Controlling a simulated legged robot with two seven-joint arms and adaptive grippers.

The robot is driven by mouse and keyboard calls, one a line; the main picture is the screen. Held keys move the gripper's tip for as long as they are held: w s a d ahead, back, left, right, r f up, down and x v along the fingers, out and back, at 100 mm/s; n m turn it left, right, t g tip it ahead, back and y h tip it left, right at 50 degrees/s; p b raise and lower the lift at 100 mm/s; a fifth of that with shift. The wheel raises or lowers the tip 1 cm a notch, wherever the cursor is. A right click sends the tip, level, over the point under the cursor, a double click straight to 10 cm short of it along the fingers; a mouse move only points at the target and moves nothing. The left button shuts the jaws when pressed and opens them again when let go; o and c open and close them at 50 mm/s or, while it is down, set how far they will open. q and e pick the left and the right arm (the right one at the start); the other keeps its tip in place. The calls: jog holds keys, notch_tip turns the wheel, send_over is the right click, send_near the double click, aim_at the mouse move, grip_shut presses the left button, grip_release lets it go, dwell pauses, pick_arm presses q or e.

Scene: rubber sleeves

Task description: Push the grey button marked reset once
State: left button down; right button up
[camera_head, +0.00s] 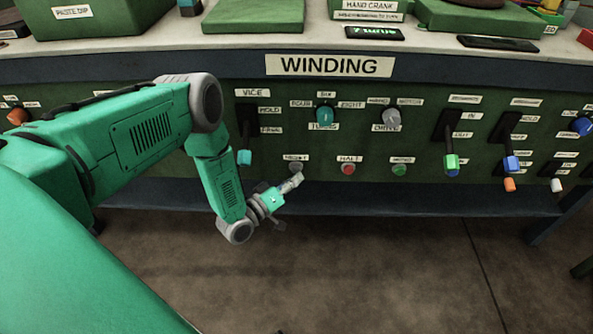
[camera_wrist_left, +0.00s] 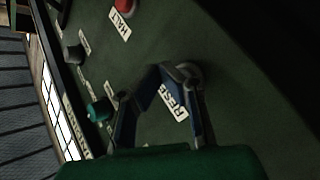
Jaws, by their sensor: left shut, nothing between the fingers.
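The grey reset button (camera_head: 295,166) is on the green front panel, under its RESET label (camera_head: 295,157). In the left wrist view the round grey button (camera_wrist_left: 190,72) shows at the fingertips, partly covered by them, with the RESET label (camera_wrist_left: 172,102) between the fingers. My left gripper (camera_head: 298,178) is shut and empty, its tips just below the button in the head view. The left wrist view shows its dark fingers meeting at the tips (camera_wrist_left: 170,70). I cannot tell whether they touch the button. My right gripper is not in view.
To the right sit the red HALT button (camera_head: 348,169) and a green button (camera_head: 399,170). Above are a teal knob (camera_head: 324,114) and a grey knob (camera_head: 392,117). The VICE lever (camera_head: 244,157) is left of the button. Floor space below the panel is clear.

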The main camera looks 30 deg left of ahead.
pick_arm(q)
jog(key=shift+w+r, duration=0.1)
jog(key=shift+w, duration=0.1)
jog(key=shift+a, duration=0.25)
jog(key=shift+w+d, duration=0.1)
jog(key=shift+w, duration=0.1)
jog(key=shift+w+a, duration=0.2)
jog(key=shift+a, duration=0.05)
dwell(0.3)
jog(key=shift+s+d, duration=0.1)
dwell(0.4)
jog(key=shift+s+d, duration=0.2)
jog(key=shift+s, duration=0.45)
jog(key=shift+s, duration=0.1)
